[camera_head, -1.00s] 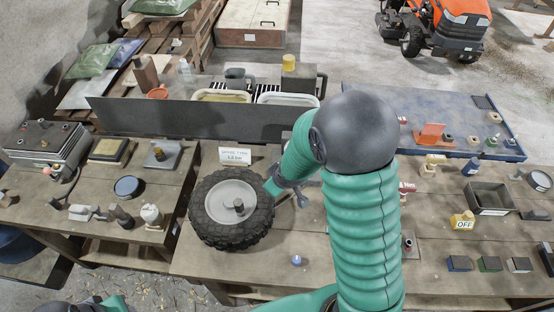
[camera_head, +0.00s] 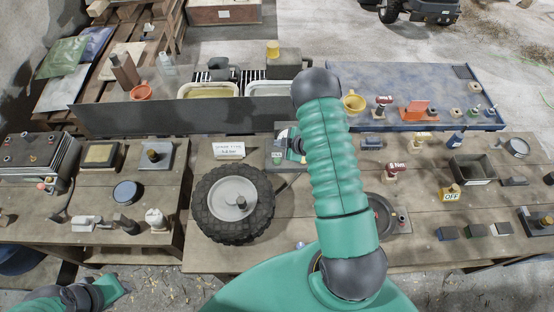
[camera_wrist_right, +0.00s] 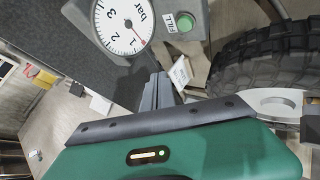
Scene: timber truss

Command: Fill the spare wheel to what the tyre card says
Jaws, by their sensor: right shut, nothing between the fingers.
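The spare wheel (camera_head: 232,222), a black knobbly tyre with a grey hub, lies flat on the bench in the head view. Its tyre also fills the right side of the right wrist view (camera_wrist_right: 262,62). A white tyre card (camera_head: 228,150) stands behind it, its figure too small to read surely. The wrist view shows a white bar gauge (camera_wrist_right: 124,22) with a red needle, beside a green button (camera_wrist_right: 184,22) labelled FILL. My right gripper (camera_wrist_right: 158,88) is shut and empty, just short of the gauge and button. My left gripper (camera_head: 108,288) is low at the left, its fingers unclear.
A grey panel (camera_head: 150,118) and tubs stand behind the bench. A blue tray (camera_head: 440,85) with small parts is at the back right. A black bin (camera_head: 472,168) and a yellow OFF block (camera_head: 451,192) lie right. My right arm hides part of the bench.

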